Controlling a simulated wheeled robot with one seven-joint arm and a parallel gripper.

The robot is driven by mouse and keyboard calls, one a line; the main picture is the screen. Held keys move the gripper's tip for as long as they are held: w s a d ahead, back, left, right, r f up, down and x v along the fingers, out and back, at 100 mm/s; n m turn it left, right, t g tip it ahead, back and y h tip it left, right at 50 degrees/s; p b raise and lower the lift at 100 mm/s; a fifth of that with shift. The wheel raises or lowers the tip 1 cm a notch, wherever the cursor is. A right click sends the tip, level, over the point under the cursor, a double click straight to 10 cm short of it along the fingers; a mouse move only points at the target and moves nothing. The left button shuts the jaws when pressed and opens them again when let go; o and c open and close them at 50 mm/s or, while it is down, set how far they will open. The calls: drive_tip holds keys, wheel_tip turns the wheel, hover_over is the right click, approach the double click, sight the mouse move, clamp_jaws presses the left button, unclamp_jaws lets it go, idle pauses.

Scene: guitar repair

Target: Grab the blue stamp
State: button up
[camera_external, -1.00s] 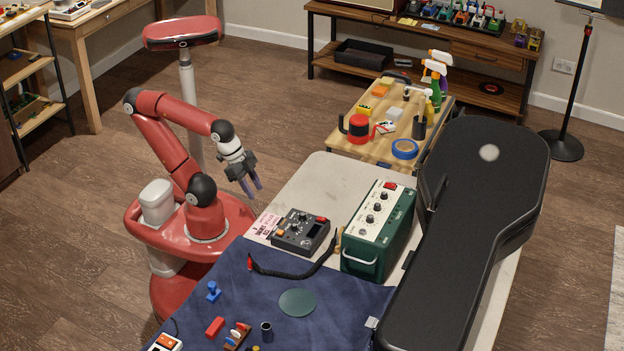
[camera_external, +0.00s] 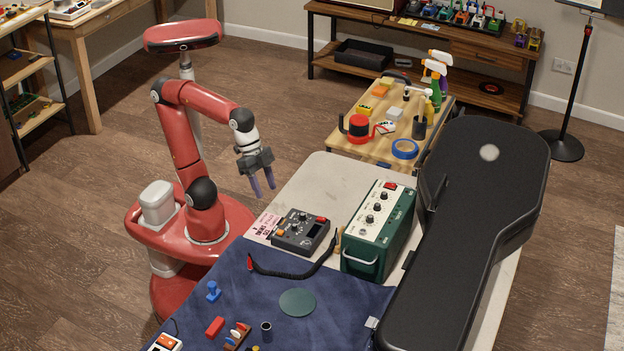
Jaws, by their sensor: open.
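The blue stamp (camera_external: 213,291) stands upright on the dark blue cloth (camera_external: 340,307), near the cloth's left edge. It has a knob-like handle on a wider base. My gripper (camera_external: 263,188) is open and empty, pointing down. It is in the air by the far left edge of the table, behind the grey pedal, well away from the stamp. Nothing hides the stamp.
A red block (camera_external: 215,327) lies just in front of the stamp. A black cable (camera_external: 290,274), a round green disc (camera_external: 297,302) and a grey pedal (camera_external: 301,232) lie nearby. A green amplifier (camera_external: 380,230) and a black guitar case (camera_external: 455,240) fill the right side.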

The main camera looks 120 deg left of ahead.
drive_tip(key=w+d+r, duration=0.1)
drive_tip(key=w+d, duration=0.1)
drive_tip(key=w+d+r+m, duration=0.1)
drive_tip(key=w+d, duration=0.1)
drive_tip(key=d, duration=0.1)
drive_tip(key=w+d+r+m+g+h+b, duration=0.1)
drive_tip(key=w+d, duration=0.1)
drive_tip(key=d, duration=0.1)
drive_tip(key=shift+w+d+r, duration=0.15)
drive_tip(key=shift+w+r, duration=0.2)
drive_tip(key=shift+r, duration=0.05)
drive_tip(key=w+d+r+m+b, duration=0.1)
drive_tip(key=w+d+r+m, duration=0.15)
drive_tip(key=d, duration=0.85)
drive_tip(key=m+g+b, duration=0.1)
drive_tip(key=m+b, duration=0.1)
drive_tip(key=m, duration=0.1)
approach(211, 283)
wheel_tip(211, 283, down, 2)
drive_tip(key=b+x, duration=0.1)
drive_tip(key=x, duration=0.6)
drive_tip(key=shift+w+d, duration=0.2)
drive_tip(key=shift+w, duration=0.05)
clamp_jaws()
